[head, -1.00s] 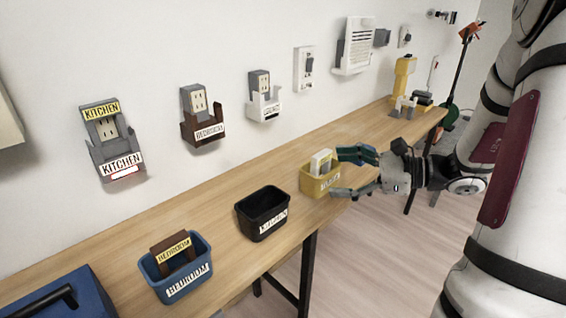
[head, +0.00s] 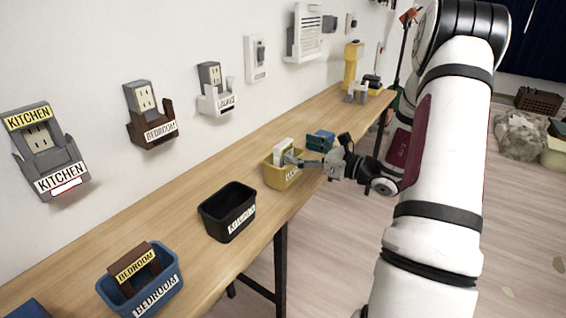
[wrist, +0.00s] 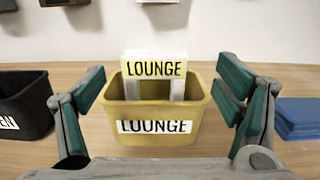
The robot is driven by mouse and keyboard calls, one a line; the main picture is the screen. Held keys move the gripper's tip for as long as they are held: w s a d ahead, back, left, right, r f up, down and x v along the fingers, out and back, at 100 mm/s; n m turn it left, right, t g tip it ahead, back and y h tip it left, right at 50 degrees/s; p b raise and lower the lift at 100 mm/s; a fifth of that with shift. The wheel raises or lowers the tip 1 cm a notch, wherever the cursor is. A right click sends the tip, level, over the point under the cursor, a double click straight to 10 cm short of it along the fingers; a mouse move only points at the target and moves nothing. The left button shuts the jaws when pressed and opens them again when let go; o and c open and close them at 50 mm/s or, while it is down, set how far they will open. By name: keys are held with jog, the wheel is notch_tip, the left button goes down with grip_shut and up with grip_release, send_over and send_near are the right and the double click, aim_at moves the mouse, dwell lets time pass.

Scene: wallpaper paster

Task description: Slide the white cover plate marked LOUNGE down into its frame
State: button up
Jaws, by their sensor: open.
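The white cover plate (head: 284,147) with a yellow LOUNGE label (wrist: 154,69) stands upright in the yellow bin (head: 276,178), its two legs down inside. The bin also carries a LOUNGE label in the wrist view (wrist: 190,100). My gripper (head: 308,157) is open and empty at the bin's right side in the head view. In the wrist view its green-padded fingers (wrist: 160,88) are spread left and right of the plate, with space on both sides. The white LOUNGE frame (head: 217,104) is on the wall around the lower part of a grey outlet (head: 209,75).
A black KITCHEN bin (head: 227,211) and a blue BEDROOM bin (head: 142,284) holding a brown plate (head: 137,268) stand along the wooden table (head: 190,212). A blue object (wrist: 298,118) lies right of the yellow bin. KITCHEN (head: 45,150) and BEDROOM (head: 152,127) fittings hang left on the wall.

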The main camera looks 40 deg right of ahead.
aim_at(287, 149)
jog(key=x, duration=0.5)
jog(key=shift+s+a+f+b, duration=0.15)
jog(key=shift+a+f+b, duration=0.15)
jog(key=shift+f+b, duration=0.1)
jog(key=shift+w+a, duration=0.1)
jog(key=shift+w, duration=0.2)
jog(key=shift+r, duration=0.1)
jog(key=c, duration=1.3)
